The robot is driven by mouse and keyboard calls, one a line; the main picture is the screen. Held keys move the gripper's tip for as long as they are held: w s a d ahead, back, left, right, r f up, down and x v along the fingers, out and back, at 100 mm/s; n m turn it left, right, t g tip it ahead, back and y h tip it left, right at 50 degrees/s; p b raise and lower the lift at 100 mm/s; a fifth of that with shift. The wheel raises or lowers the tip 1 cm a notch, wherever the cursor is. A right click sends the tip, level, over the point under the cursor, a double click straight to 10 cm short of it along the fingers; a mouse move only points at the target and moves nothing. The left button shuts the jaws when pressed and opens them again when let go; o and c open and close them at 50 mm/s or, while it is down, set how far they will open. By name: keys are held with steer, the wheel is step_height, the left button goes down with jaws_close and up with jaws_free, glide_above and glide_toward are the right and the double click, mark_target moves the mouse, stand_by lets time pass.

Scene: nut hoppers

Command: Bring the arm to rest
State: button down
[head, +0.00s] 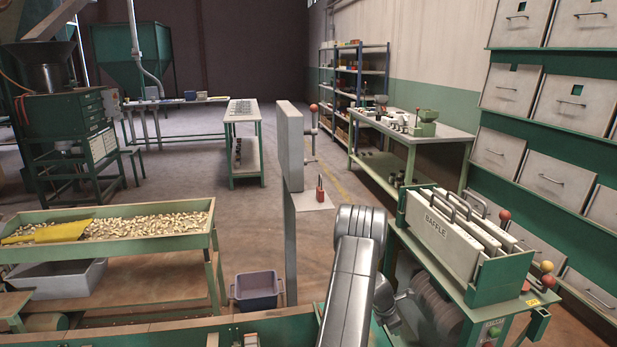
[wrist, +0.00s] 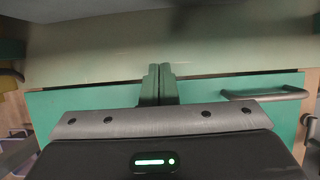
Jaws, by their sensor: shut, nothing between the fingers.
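My gripper (wrist: 159,72) shows in the wrist view with its two fingers together and nothing between them. Beyond the fingers are a green panel (wrist: 60,110) and a pale surface (wrist: 90,60). A grey bar handle (wrist: 265,94) is at the right of that view, apart from the fingers. In the head view my grey arm (head: 355,265) rises at the bottom centre, bent over at its top. I cannot make out the fingertips in the head view.
Right of my arm, a green rack (head: 500,275) holds upright grey baffle plates (head: 445,240) on a bench. A tall grey panel (head: 290,150) stands ahead. A tray of nuts (head: 130,228) is left, a blue bin (head: 256,290) on the floor. Open floor lies beyond.

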steer(key=s+a+r+p, duration=0.2)
steer(key=a+r+p, duration=0.4)
steer(key=a+r, duration=0.6)
steer(key=s+a+r+t+h+b, duration=0.1)
steer(key=a+h+b, duration=0.4)
steer(key=a+b, duration=0.5)
steer(key=shift+s+a+r+h, duration=0.55)
steer(key=shift+s+a, duration=0.55)
steer(key=shift+a, duration=0.95)
steer(key=shift+r, duration=0.15)
